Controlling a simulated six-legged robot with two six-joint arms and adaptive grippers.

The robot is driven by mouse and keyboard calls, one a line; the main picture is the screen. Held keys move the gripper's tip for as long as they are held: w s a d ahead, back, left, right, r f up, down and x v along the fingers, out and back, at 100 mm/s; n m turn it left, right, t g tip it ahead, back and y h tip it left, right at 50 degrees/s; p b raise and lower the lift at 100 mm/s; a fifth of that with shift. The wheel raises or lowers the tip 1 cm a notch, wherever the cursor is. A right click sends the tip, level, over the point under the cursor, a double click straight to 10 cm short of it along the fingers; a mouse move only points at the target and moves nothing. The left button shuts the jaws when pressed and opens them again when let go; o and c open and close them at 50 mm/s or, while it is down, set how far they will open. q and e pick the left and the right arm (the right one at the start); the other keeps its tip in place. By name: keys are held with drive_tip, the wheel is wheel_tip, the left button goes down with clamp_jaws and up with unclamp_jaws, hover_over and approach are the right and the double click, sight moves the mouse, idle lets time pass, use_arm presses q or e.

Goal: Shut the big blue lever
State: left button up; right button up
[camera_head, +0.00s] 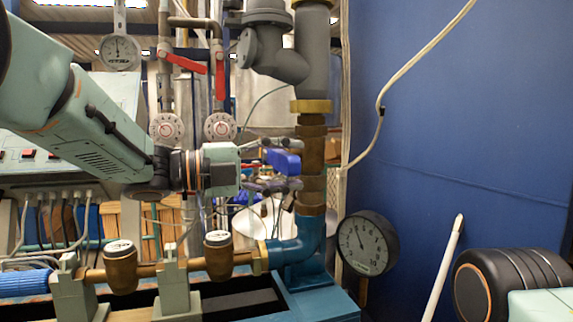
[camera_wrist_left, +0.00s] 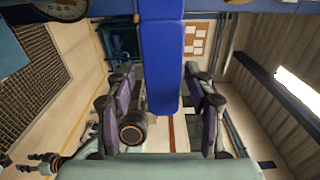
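The big blue lever (camera_head: 283,160) sits on the brown vertical pipe in the head view, with its end toward my left gripper (camera_head: 290,164). In the left wrist view the lever (camera_wrist_left: 162,60) is a long blue bar coming down from the top middle. My left gripper (camera_wrist_left: 164,92) is open, with one finger on each side of the lever's end. Gaps show between the lever and both fingers in the wrist view. My right gripper is not in view; only part of my right arm shows at the lower right of the head view.
A black gauge (camera_head: 368,243) stands right of the pipe. Two red levers (camera_head: 185,63) (camera_head: 219,80) and two round dials (camera_head: 166,129) (camera_head: 220,126) are near my left arm. A brass pipe (camera_head: 165,268) runs below it. A white rod (camera_head: 443,268) leans at the right.

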use_arm(q)
drive_tip(key=shift+d, duration=0.1)
drive_tip(key=v, duration=1.2)
